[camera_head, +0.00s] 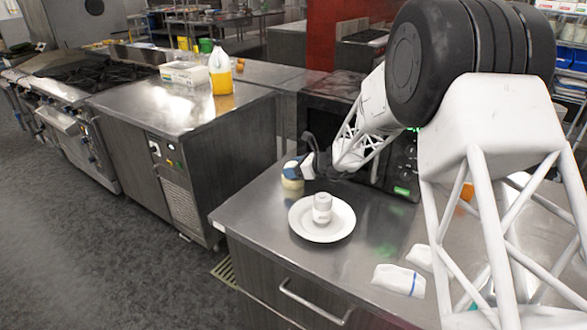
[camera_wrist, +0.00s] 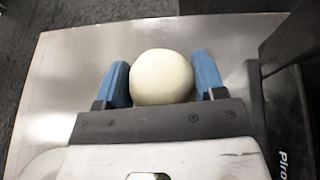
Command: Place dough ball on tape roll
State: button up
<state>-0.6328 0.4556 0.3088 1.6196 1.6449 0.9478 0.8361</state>
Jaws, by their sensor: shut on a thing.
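The pale, cream-coloured dough ball (camera_wrist: 162,78) sits between the two blue fingers of my gripper (camera_wrist: 161,70) in the wrist view. In the head view, my gripper (camera_head: 297,170) is at the back left of the steel counter, with the dough ball (camera_head: 292,183) partly hidden under a blue finger. A white plate (camera_head: 306,232) lies on the counter to the right of and nearer than my gripper. A small white cylinder with a grey band (camera_head: 321,209) stands upright on it, perhaps the tape roll; I cannot tell for certain. The ball is apart from it.
Folded white cloths (camera_head: 399,280) lie on the counter (camera_head: 262,224) right of the plate. A dark appliance (camera_head: 335,105) stands behind my gripper. The counter left of the plate is clear. A bottle of yellow liquid (camera_head: 221,75) stands on another counter.

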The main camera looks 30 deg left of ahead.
jog(key=shift+f, duration=0.15)
jog(key=o, duration=1)
jog(key=shift+d+r, duration=0.1)
jog(key=shift+r, duration=0.1)
jog(key=v, duration=0.5)
jog(key=shift+w, duration=0.1)
jog(key=shift+r, duration=3.45)
